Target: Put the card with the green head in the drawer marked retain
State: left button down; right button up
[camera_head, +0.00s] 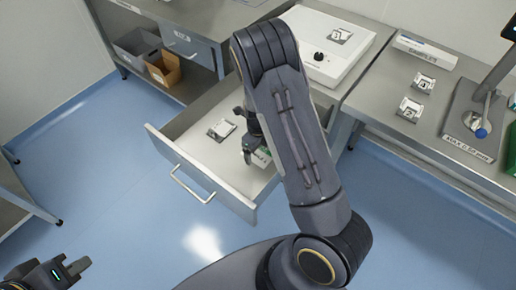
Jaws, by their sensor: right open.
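A drawer (200,165) stands pulled open at the centre, its handle facing the front left; I cannot read any mark on it. A card with a green part (262,155) shows at the right inside of the drawer, partly hidden by my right arm. My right gripper (248,152) is open inside the drawer area, just left of the green card; the arm hides part of it. Another pale card (221,130) lies flat in the drawer, left of the gripper. My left gripper (72,272) is low at the left, over the floor; its opening is unclear.
A white device (325,50) with a black knob and a card on top stands on the bench behind. Two cards (411,108) (424,83) and a stand (470,125) are on the right bench. A shut drawer (188,44) and bins (163,68) are at the back left. The blue floor is clear.

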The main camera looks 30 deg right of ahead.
aim_at(258, 154)
notch_tip(258, 154, up, 12)
jog(key=s+a+r+n+t+y, duration=0.2)
jog(key=s+r+n, duration=0.5)
jog(key=s+n, duration=0.4)
jog(key=s+a+r+n+t+y, duration=0.1)
jog(key=s+a+r+n+t, duration=0.2)
jog(key=n, duration=1.5)
jog(key=shift+s+a+r+n+t+y, duration=0.35)
jog(key=shift+s+a+r, duration=0.8)
jog(key=shift+s+r, duration=2.3)
jog(key=shift+s+f, duration=0.7)
